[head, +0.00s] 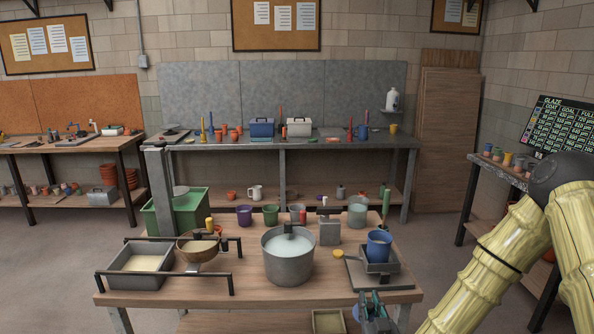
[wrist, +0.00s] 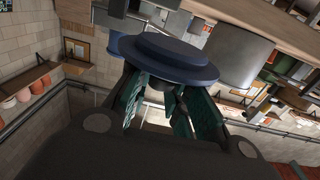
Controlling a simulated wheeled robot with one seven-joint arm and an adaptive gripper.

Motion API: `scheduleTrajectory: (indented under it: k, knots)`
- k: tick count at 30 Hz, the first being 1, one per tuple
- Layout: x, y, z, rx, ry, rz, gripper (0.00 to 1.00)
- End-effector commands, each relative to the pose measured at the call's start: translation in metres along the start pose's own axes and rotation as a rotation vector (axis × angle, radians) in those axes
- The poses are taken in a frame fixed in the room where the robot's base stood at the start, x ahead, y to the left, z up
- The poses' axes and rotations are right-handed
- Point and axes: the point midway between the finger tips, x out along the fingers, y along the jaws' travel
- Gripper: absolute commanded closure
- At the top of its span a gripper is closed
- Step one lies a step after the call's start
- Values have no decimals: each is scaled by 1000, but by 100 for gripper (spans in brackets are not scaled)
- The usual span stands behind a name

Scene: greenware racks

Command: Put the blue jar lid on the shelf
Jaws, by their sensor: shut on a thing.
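The blue jar lid (wrist: 168,58) is dark blue, round and stepped, and fills the upper middle of the wrist view. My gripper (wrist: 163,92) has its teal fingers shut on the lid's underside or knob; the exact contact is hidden. In the head view my gripper (head: 372,308) is low at the front right edge of the near table (head: 240,298), and the lid cannot be made out clearly there. A lower shelf (head: 205,322) shows partly under that table. The back bench also has a lower shelf (head: 300,199); which shelf is meant cannot be told.
A grey pot of pale liquid (head: 288,268), a rectangular basin (head: 140,272) and a blue cup (head: 379,243) on a grey stand crowd the near table. A black rail (head: 230,270) rises at its left. A tray (head: 328,320) sits below the front edge.

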Motion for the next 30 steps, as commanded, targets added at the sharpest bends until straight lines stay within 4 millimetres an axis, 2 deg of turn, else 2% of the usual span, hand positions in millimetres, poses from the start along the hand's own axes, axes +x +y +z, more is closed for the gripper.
scheduleTrajectory:
  k: [3,10,15,26,30]
  knots:
    - [-16,-6,22,3,-6,6,96]
    - [-40,-13,50,8,-5,20,96]
    - [-49,-15,60,10,-4,27,96]
    - [-52,-15,64,11,-3,31,96]
    - [-58,-16,74,11,-6,28,96]
